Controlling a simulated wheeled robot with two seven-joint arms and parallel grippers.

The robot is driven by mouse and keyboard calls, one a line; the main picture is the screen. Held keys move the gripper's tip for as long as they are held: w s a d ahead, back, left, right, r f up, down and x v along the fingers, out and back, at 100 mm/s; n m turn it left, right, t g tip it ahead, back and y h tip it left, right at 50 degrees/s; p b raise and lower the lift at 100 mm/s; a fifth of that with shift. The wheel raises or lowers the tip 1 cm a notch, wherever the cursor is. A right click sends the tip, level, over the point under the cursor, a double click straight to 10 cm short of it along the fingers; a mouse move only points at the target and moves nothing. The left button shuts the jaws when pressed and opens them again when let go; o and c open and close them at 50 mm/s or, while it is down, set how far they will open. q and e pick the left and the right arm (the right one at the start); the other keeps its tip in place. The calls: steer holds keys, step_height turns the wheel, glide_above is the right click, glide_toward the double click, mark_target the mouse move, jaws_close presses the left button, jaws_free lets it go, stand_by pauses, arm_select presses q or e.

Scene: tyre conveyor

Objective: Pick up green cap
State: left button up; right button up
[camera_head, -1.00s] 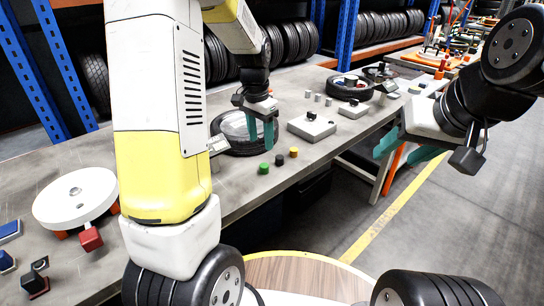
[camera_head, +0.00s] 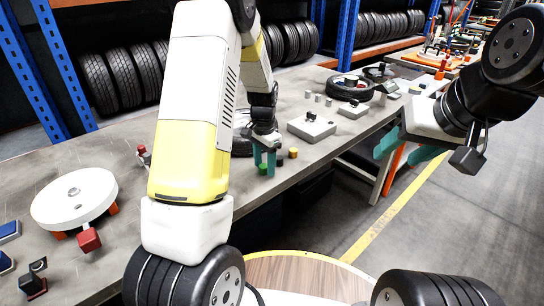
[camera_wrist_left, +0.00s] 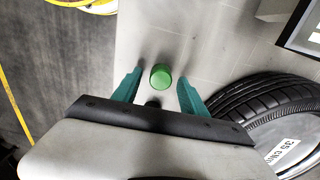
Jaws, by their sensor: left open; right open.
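The green cap (camera_head: 263,169) sits on the grey workbench (camera_head: 310,158) near its front edge. It is partly hidden by my left gripper (camera_head: 264,164) in the head view. My left gripper is open, with its teal fingers pointing down above the cap. In the left wrist view the green cap (camera_wrist_left: 161,77) appears between the two finger tips, with a gap on each side. Whether the fingers are down at its height I cannot tell. My right gripper (camera_head: 398,155) is open and empty, off the bench over the floor at right.
A tyre (camera_wrist_left: 262,96) lies beside my left gripper. A grey box (camera_head: 311,127) stands further back. A white round stand (camera_head: 75,198) is at left.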

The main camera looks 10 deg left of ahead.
arm_select(q)
jaws_close()
steer(key=shift+r, duration=0.2)
